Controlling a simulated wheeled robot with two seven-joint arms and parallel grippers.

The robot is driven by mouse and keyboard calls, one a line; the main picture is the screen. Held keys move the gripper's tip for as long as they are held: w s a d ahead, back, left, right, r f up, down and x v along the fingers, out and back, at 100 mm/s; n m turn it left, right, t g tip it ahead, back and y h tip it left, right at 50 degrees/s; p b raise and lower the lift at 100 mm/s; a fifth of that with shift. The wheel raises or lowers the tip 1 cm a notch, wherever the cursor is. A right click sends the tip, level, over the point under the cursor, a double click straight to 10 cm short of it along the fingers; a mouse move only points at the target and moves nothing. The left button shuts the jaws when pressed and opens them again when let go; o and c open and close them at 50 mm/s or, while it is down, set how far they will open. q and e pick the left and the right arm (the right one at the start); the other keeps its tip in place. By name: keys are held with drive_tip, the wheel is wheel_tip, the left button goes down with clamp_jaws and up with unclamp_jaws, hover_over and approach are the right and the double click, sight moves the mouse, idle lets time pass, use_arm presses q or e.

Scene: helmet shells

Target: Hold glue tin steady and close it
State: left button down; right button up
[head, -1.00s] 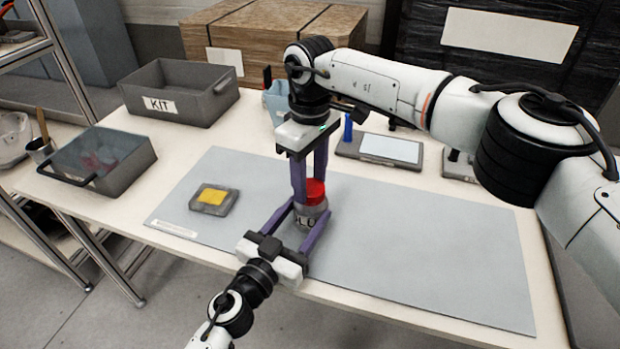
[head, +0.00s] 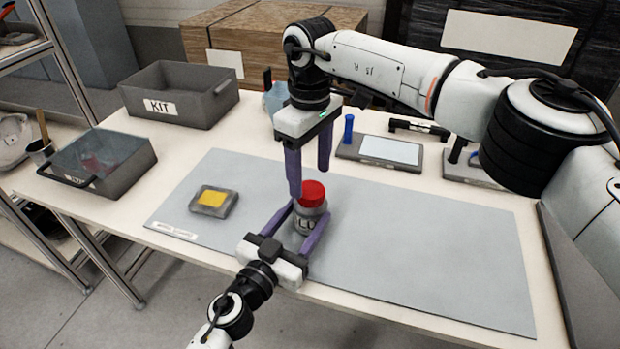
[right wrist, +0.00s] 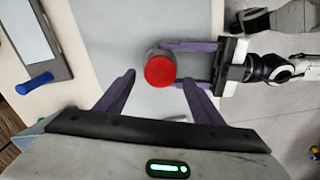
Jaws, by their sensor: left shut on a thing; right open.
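The glue tin (head: 309,218) stands upright on the grey mat, with partly hidden lettering on its side. Its red lid (head: 312,193) sits on top; I cannot tell how tight it is. My left gripper (head: 301,225) is shut on the tin, one finger on each side, low at the mat. My right gripper (head: 309,180) is open and empty, above and slightly behind the tin, clear of the lid. In the right wrist view the red lid (right wrist: 160,71) shows from above, beyond the open fingers of my right gripper (right wrist: 156,80).
The grey mat (head: 420,240) is mostly clear to the right. A small case with a yellow top (head: 213,198) lies on its left.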

drive_tip(key=shift+r, duration=0.85)
drive_tip(key=shift+c, duration=0.3)
